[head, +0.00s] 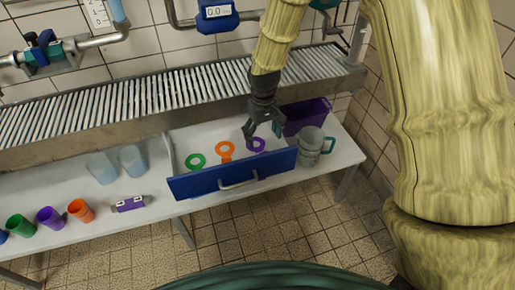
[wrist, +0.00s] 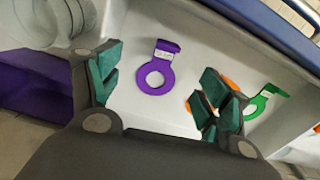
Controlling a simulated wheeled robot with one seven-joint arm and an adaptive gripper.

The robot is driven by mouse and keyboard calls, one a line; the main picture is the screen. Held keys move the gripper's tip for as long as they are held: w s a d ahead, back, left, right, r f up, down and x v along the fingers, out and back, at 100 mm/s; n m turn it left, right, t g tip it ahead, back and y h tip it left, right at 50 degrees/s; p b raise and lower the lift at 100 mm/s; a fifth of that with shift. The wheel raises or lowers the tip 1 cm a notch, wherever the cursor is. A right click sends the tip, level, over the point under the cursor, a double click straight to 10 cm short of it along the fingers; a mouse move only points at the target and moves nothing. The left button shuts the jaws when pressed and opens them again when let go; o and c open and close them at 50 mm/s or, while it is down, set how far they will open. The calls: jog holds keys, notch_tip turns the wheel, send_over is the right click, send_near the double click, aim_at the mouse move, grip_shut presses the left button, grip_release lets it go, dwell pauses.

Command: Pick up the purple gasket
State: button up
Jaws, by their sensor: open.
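The purple gasket (head: 257,145) is a flat ring with a labelled tab. It lies in the open drawer (head: 235,186) with the blue front, at the right end of the row of gaskets. In the wrist view the purple gasket (wrist: 155,76) lies flat and apart from my fingers, with its tab towards the blue wall. My gripper (head: 262,130) is above the right part of the drawer. Its fingers are spread, and the wrist view shows my gripper (wrist: 155,90) open with nothing between the green pads.
An orange gasket (head: 225,151) and a green gasket (head: 196,161) lie to the left in the drawer. A purple bin (head: 305,115) and a grey jug (head: 312,148) stand on the right. A slatted rack (head: 150,97) runs behind. Several cups stand at left.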

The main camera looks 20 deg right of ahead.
aim_at(261, 148)
jog(key=shift+a+f+b, duration=0.15)
jog(key=shift+f+b, duration=0.2)
jog(key=shift+f, duration=1.3)
jog(key=shift+a+f+b, duration=0.15)
jog(key=shift+f+b, duration=0.2)
jog(key=shift+f, duration=1.3)
jog(key=shift+c, duration=0.2)
jog(key=c, duration=1)
